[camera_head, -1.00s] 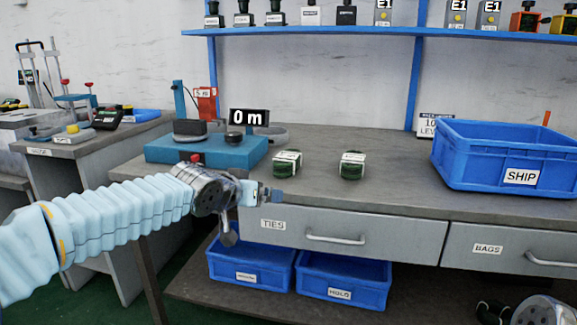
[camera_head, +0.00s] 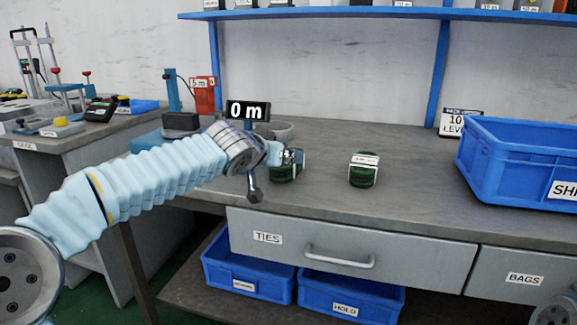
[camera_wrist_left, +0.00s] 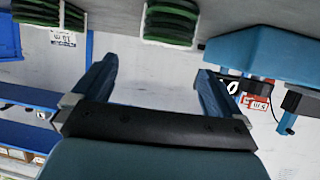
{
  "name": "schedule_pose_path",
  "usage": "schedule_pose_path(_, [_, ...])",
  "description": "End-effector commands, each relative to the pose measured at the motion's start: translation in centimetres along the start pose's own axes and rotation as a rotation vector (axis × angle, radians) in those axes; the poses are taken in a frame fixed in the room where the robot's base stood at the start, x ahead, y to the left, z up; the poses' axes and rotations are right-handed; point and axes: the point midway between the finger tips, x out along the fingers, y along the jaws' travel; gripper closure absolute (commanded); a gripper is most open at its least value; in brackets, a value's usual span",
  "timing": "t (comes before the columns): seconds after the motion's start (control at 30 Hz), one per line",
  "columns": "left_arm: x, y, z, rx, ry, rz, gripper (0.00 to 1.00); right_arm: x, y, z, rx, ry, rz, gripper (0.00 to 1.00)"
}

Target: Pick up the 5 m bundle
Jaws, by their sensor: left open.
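Two dark green bundles with white labels lie on the bench: the left bundle (camera_head: 284,172) and the right bundle (camera_head: 363,171). Their label text is too small to read, so I cannot tell which is the 5 m one. My left gripper (camera_head: 287,157) is at the left bundle and partly covers it; I cannot tell whether they touch. In the left wrist view, which looks upside down, the gripper (camera_wrist_left: 155,72) is open with nothing between its fingers. The left bundle (camera_wrist_left: 172,22) and the right bundle (camera_wrist_left: 62,14) are cut by the top edge there. My right gripper is not in view.
A blue measuring device with a "0 m" display (camera_head: 248,111) stands left of the bundles, partly behind my left arm. A blue bin marked SHIP (camera_head: 520,160) stands at the right. A shelf (camera_head: 330,14) runs above. The bench (camera_head: 418,195) is clear between right bundle and bin.

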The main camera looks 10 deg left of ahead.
Motion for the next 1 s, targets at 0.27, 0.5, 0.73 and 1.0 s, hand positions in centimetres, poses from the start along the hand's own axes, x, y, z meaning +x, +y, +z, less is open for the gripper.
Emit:
schedule_pose_path(0.27, [2.8, -0.2, 0.2, -0.003, -0.002, 0.001, 0.00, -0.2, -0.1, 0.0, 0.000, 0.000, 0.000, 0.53])
schedule_pose_path(0.5, [6.4, -0.5, 0.4, -0.003, -0.001, 0.001, 0.00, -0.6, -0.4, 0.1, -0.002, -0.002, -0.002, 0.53])
schedule_pose_path(0.73, [6.9, -0.5, 0.4, -0.001, 0.001, 0.000, 0.00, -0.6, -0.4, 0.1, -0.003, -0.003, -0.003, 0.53])
schedule_pose_path(1.0, [6.9, -0.6, 0.4, -0.001, 0.001, -0.001, 0.32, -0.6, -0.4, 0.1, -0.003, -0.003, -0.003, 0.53])
